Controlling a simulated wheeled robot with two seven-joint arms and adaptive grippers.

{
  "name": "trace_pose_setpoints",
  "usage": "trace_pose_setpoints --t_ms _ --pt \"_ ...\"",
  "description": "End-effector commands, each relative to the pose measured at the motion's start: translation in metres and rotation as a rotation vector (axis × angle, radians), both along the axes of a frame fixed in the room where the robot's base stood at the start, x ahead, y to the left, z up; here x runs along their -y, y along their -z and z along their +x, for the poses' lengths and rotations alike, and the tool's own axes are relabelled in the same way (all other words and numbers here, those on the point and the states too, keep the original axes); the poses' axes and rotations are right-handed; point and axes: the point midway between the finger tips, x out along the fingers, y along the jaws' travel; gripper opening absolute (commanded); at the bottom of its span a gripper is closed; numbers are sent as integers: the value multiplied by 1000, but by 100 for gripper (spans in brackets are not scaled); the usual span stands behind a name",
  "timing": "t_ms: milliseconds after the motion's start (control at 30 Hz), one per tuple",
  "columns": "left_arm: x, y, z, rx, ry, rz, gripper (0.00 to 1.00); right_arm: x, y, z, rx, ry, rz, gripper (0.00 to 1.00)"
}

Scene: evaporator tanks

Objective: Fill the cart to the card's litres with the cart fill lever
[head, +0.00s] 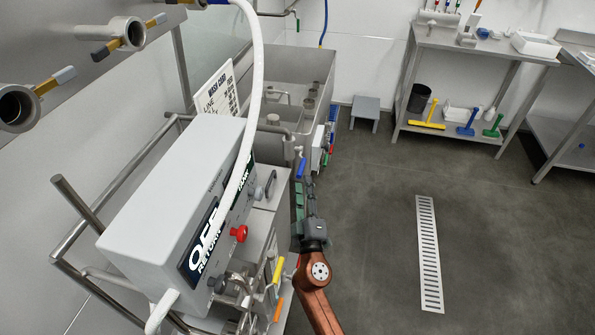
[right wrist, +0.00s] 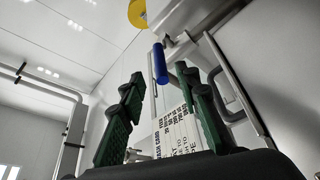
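A lever with a blue handle (head: 301,168) hangs at the near right corner of the steel tank cart (head: 317,67). No label shows on it. My right gripper (head: 304,187) is just below this handle. In the right wrist view, the blue handle (right wrist: 160,63) stands ahead of the open fingers (right wrist: 160,80), roughly in line with the gap between them. I see no contact. My left gripper is out of view.
Yellow and orange handles (head: 277,272) sit below. A floor drain (head: 429,254) and open floor lie right. A steel bench (head: 480,40) stands behind.

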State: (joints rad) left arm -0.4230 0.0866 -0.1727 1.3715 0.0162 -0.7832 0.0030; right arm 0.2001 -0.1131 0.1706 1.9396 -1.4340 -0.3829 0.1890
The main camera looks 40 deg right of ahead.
Motion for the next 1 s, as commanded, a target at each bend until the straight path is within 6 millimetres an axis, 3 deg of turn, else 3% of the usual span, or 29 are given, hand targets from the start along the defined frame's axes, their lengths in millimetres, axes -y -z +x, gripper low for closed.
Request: trace_pose_setpoints --t_ms 433,833,1000 --pt "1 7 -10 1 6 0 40 31 -14 53 -2 -2 -1 30" --pt "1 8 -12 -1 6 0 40 35 -15 60 -2 -2 1 30" --pt "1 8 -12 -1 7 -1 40 35 -15 60 -2 -2 1 18"
